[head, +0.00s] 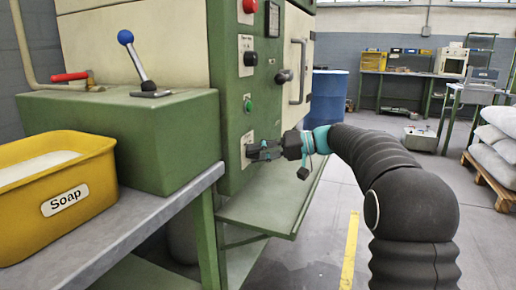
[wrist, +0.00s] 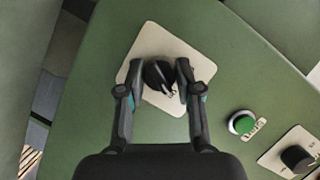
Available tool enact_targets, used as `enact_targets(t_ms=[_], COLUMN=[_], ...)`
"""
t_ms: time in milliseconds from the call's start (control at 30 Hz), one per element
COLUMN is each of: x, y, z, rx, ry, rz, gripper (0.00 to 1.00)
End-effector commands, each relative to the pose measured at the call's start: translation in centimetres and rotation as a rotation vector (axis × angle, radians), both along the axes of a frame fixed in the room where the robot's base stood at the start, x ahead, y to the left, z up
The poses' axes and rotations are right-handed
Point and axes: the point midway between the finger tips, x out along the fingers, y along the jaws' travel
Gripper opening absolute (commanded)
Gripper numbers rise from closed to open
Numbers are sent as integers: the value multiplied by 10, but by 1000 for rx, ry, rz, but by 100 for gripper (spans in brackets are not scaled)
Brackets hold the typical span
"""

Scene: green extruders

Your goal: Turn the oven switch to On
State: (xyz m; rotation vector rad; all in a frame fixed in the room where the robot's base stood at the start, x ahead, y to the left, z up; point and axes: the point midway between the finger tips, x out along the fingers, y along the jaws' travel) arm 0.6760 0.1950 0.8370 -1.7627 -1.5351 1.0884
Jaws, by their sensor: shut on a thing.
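A black rotary switch (wrist: 158,75) with a pale pointer mark sits on a cream plate (wrist: 152,33) on the green panel. The pointer mark faces down and slightly right in the wrist view. Any lettering on the plate is not readable. My gripper (wrist: 160,69) has one finger on each side of the switch and is shut on it. In the head view, my gripper (head: 262,151) reaches the lowest plate on the green oven cabinet (head: 228,100) from the right. The switch itself is hidden there by the fingers.
A green button (wrist: 242,122) and another black knob (wrist: 297,158) are close by on the panel. A red button (head: 250,5) is higher up. A green shelf (head: 265,207) juts out below my gripper. A yellow soap bin (head: 95,160) stands on the left bench.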

Motion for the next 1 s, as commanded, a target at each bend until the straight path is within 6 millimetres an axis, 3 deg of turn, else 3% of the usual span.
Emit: enact_targets(t_ms=[733,767,800,833,1000], x=[0,0,0,0,0], y=[0,0,0,0,0], z=[0,0,0,0,0], rx=[30,30,30,30,30], ry=[80,80,80,80,80], rz=[-1,-1,-1,-1,-1], gripper=[0,42,52,59,59])
